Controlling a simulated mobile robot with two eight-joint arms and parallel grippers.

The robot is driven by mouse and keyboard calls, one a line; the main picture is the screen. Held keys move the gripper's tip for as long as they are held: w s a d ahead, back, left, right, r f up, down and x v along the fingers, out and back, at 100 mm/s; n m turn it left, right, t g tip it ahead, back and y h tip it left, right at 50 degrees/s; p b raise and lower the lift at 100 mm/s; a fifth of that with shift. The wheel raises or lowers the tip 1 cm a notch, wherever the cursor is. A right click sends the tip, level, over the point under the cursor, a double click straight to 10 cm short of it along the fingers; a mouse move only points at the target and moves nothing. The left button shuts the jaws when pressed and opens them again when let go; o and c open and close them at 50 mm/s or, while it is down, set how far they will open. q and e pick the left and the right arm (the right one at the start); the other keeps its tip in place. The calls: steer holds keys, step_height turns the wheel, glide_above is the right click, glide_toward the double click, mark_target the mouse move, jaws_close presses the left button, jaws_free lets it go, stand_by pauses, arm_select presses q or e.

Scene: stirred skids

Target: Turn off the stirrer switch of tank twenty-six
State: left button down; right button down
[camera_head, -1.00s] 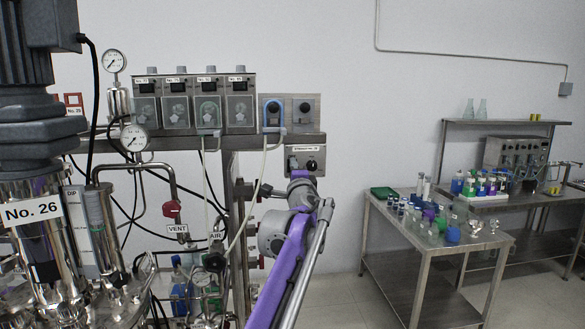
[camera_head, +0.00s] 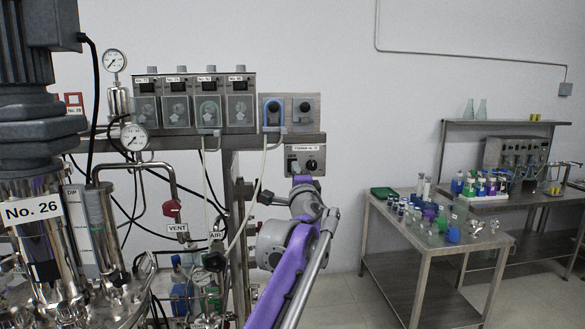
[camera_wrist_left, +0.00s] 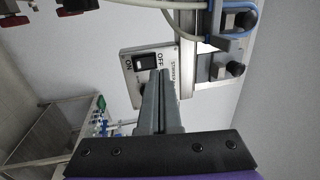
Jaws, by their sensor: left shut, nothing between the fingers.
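The tank's label No. 26 (camera_head: 32,211) is on the steel vessel at the left of the head view. A small switch box (camera_head: 303,168) with a label strip and a dark round knob hangs under the shelf rail. In the left wrist view the box's plate reads STIRRER, with a black rocker (camera_wrist_left: 146,63) between ON and OFF; its position is unclear. My left gripper (camera_wrist_left: 158,73) is shut and empty, its tips in front of the plate's lower part, apparently close to it. The tips hide part of the plate. My right gripper is out of view.
Several controllers (camera_head: 194,103) stand on the shelf above, beside a grey panel with a blue-framed dial (camera_head: 273,112). Hoses hang left of my arm. A steel trolley (camera_head: 422,262) with bottles stands to the right, with open floor before it.

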arm_select(q)
steer(key=v, duration=0.4)
steer(key=shift+r, duration=0.4)
steer(key=s+a+f+n+g+y, duration=0.3)
steer(key=s+a+f+n+g, duration=0.7)
steer(key=s+a+f, duration=0.85)
steer(key=s+d+f+n+g+h, duration=0.1)
steer(key=s+f+n+g+h, duration=0.1)
steer(key=s+f, duration=0.9)
steer(key=s+d+f+n+g+h, duration=0.1)
steer(key=s+f+n+h, duration=0.3)
steer(key=s+f, duration=0.7)
step_height(320, 180, down, 5)
steer(key=shift+s+d+r+g, duration=0.15)
steer(key=shift+d+r+g, duration=0.1)
steer(key=shift+g, duration=0.15)
